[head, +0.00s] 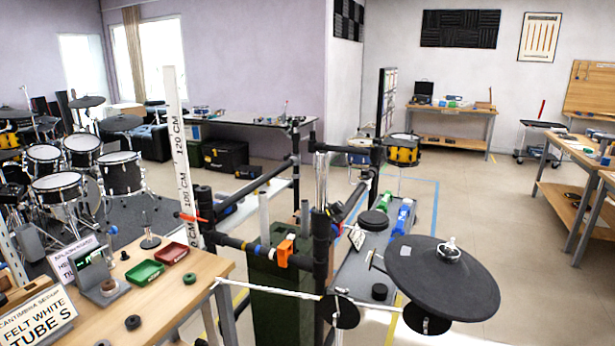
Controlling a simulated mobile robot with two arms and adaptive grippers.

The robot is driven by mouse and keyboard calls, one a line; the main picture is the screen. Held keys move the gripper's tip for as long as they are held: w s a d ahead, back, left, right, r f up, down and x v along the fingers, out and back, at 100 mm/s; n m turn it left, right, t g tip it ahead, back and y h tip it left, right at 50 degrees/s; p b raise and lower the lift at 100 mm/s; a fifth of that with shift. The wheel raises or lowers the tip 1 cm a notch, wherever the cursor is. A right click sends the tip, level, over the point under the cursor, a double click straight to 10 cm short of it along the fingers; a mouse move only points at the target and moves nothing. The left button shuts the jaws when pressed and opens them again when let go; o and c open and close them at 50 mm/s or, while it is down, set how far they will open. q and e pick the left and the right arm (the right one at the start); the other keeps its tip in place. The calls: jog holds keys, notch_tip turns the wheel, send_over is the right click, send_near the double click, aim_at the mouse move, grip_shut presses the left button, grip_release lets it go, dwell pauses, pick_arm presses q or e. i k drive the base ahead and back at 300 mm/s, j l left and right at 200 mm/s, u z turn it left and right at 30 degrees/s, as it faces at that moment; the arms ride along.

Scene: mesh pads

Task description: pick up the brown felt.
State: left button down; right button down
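Several small felt-like rings lie on the wooden table at the lower left. One dark ring (133,322) lies flat near the front of the table. A dark green ring (190,278) lies right of the trays. A brownish-grey ring (108,288) sits at the foot of a small grey device (98,270). Another ring (103,343) is cut off by the bottom edge. At this size I cannot tell for sure which is the brown felt. Neither of my grippers shows in the head view.
A green tray (145,273) and a red tray (172,253) sit on the wooden table (205,268). A white sign (40,318) stands at its left. A black rack (320,240) with a cymbal pad (445,277) stands to the right. Open floor (500,200) lies beyond.

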aim_at(106, 286)
jog(key=u, duration=1.25)
jog(key=i+l+u, duration=0.15)
jog(key=l+u, duration=0.15)
jog(key=u, duration=0.2)
jog(key=i+l+u, duration=0.1)
jog(key=l+u, duration=0.65)
jog(key=u, duration=0.2)
jog(key=i, duration=0.05)
